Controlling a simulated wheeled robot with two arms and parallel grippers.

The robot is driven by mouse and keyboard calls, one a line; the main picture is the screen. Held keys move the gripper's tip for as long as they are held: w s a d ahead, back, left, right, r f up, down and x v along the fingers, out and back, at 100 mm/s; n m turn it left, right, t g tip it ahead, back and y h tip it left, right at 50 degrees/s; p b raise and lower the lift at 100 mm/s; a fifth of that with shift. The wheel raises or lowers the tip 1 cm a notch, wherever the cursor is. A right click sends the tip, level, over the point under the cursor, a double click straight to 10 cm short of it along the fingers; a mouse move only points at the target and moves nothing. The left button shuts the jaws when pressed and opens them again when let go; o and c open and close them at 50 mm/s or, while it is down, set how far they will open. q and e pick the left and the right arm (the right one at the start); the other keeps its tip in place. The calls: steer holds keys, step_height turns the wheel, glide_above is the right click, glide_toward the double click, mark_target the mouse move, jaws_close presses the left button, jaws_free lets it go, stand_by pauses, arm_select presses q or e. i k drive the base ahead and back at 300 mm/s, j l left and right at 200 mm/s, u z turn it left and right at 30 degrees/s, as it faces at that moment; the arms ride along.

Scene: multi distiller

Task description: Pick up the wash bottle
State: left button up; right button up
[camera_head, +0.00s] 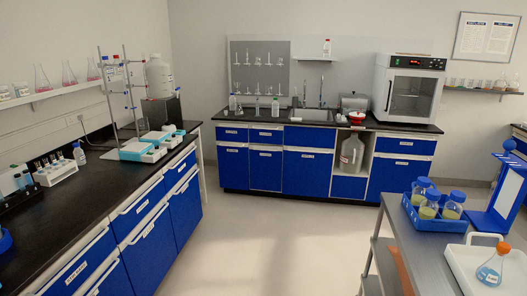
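I cannot tell for sure which item is the wash bottle. A small clear bottle (233,101) stands at the left end of the back counter. Another small clear bottle (275,108) stands further right, in front of the pegboard. A small bottle with a blue cap (79,154) stands on the left bench. All are well away from me and too small to make out nozzles. Neither of my grippers is in view.
The left bench (95,185) holds racks, boxes and a stand. The back counter (350,124) carries a sink and an oven (408,88). A grey cart (425,255) with blue-capped bottles and a flask is near right. The floor (270,240) between is clear.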

mark_target(275, 104)
steer(key=i, duration=5.1)
